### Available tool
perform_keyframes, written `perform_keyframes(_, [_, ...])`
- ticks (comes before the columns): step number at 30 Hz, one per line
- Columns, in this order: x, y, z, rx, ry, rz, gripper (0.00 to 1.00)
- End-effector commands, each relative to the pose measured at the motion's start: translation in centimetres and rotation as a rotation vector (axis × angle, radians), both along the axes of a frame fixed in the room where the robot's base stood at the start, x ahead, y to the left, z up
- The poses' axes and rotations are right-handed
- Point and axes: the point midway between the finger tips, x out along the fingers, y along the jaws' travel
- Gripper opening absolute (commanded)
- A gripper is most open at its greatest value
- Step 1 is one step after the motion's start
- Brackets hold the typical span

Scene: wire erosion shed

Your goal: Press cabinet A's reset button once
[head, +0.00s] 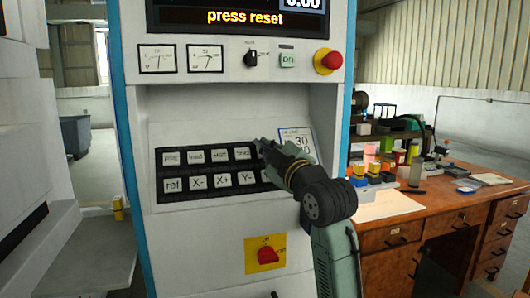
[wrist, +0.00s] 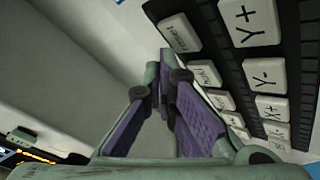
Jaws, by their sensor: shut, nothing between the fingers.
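The cabinet (head: 140,100) stands in front of me, and its display (head: 245,17) reads "press reset". No letter A shows on it. A black key panel (head: 165,194) holds two rows of white keys. In the wrist view the reset key (wrist: 180,33) lies at the end of its row, beside the hold key (wrist: 204,74) and the Y+ key (wrist: 248,20). In the head view my gripper hides the reset key. My gripper (head: 262,146) is shut and empty. Its fingertips (wrist: 166,55) are right by the reset key's edge; I cannot tell whether they touch it.
A red switch on a yellow plate (head: 266,256) is below the keys. A cluttered wooden desk (head: 440,205) stands at right.

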Motion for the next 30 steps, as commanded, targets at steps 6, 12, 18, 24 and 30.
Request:
perform_keyframes(6, [-0.01,0.00,0.01,0.000,0.000,0.000,0.00])
perform_keyframes(12, [-0.01,0.00,0.01,0.000,0.000,0.000,0.00])
perform_keyframes(18, [0.00,0.01,0.01,0.000,0.000,0.000,0.00])
perform_keyframes(24, [0.18,0.07,-0.20,0.000,0.001,0.001,0.00])
perform_keyframes(30, [0.66,0.22,-0.55,0.000,0.001,0.001,0.00])
